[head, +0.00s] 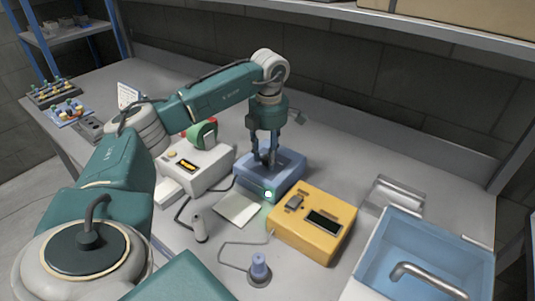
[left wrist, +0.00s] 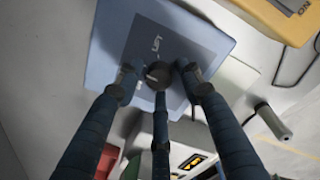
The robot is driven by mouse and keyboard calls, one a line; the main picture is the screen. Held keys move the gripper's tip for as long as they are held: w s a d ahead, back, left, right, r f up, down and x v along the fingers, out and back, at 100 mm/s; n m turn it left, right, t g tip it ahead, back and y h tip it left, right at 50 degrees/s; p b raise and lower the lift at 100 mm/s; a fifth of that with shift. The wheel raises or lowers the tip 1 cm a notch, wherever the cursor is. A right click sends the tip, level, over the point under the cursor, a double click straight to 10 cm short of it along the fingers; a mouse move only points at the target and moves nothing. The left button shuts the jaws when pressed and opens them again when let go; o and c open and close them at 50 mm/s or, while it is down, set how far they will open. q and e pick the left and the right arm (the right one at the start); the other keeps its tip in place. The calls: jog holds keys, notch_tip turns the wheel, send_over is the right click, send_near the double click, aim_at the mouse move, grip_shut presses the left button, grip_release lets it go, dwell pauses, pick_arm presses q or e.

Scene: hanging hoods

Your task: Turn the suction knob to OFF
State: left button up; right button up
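A blue box (head: 283,184) with a darker top panel stands on the bench, and my left gripper (head: 265,158) points straight down onto its top in the head view. In the left wrist view the blue box (left wrist: 110,40) carries a small round dark knob (left wrist: 158,73) with a light pointer mark. My left gripper (left wrist: 160,78) has its fingers spread around the knob, with narrow gaps at left and right; the third finger comes up from below it. White lettering near the knob is partly hidden and hard to read. My right gripper is out of view.
A yellow box (head: 312,225) with a dark display stands close at the right front, and a white device (head: 195,165) at the left. A blue sink basin (head: 425,250) is at the right. A paper sheet (head: 238,208) and cables lie in front.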

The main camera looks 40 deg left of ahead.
pick_arm(q)
grip_shut()
jog(key=shift+n, duration=0.4)
jog(key=shift+r+n+p, duration=0.1)
jog(key=shift+n+p, duration=0.4)
jog(key=shift+n, duration=0.1)
jog(key=n+p, duration=0.1)
jog(key=n, duration=0.2)
jog(key=shift+w+n, duration=0.1)
jog(key=shift+n, duration=0.2)
jog(key=n+p, duration=0.2)
jog(key=n, duration=0.4)
jog(key=shift+n, duration=0.3)
jog(key=shift+w, duration=0.1)
jog(key=shift+o, duration=2)
grip_release()
